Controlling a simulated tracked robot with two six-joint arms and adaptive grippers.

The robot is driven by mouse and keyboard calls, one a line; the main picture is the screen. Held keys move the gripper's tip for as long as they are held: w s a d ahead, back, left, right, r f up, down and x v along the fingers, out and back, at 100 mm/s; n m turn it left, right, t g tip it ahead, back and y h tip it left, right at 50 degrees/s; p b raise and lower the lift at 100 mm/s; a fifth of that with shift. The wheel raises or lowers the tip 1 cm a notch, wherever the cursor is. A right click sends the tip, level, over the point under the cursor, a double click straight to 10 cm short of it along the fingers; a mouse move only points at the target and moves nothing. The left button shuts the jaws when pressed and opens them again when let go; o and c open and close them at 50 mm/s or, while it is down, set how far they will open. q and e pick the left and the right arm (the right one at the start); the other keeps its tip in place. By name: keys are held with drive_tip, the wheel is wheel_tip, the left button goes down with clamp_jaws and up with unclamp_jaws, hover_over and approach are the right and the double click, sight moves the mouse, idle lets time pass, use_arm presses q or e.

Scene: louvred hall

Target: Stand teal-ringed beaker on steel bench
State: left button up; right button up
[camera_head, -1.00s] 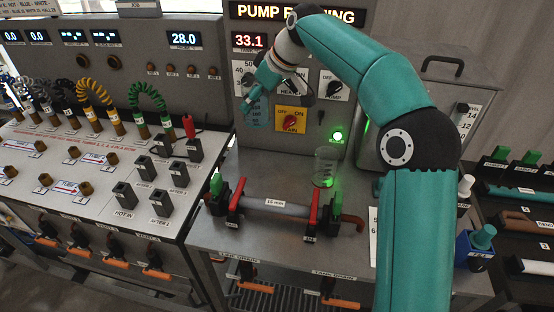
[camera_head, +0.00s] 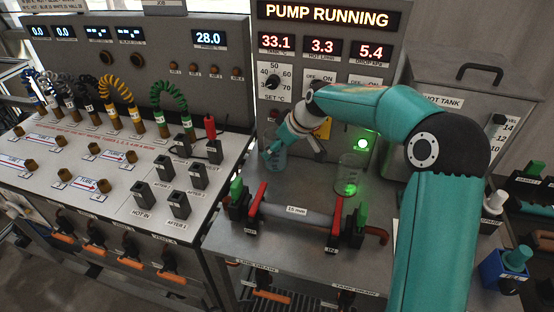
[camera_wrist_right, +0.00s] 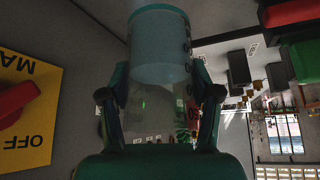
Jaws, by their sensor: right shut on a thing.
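My right gripper (camera_head: 285,136) is shut on a see-through beaker (camera_head: 274,160) above or at the back left of the steel bench (camera_head: 308,181). In the right wrist view the gripper (camera_wrist_right: 160,100) has a finger on each side of the beaker (camera_wrist_right: 160,75), which has a teal ring at one end and bluish contents. I cannot tell whether its base touches the bench. A second clear beaker (camera_head: 349,176), lit green, stands on the bench to the right. My left gripper is out of view.
A pipe section (camera_head: 298,216) in red and black clamps with green handles lies along the bench front. The control panel rises behind, with a yellow switch plate (camera_wrist_right: 28,105) close to the gripper. A hot tank (camera_head: 440,125) stands to the right.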

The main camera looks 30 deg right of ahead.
sight(276, 159)
wheel_tip(276, 159, down, 4)
drive_tip(key=shift+f, duration=0.2)
drive_tip(key=shift+f, duration=0.15)
drive_tip(key=o, duration=1.3)
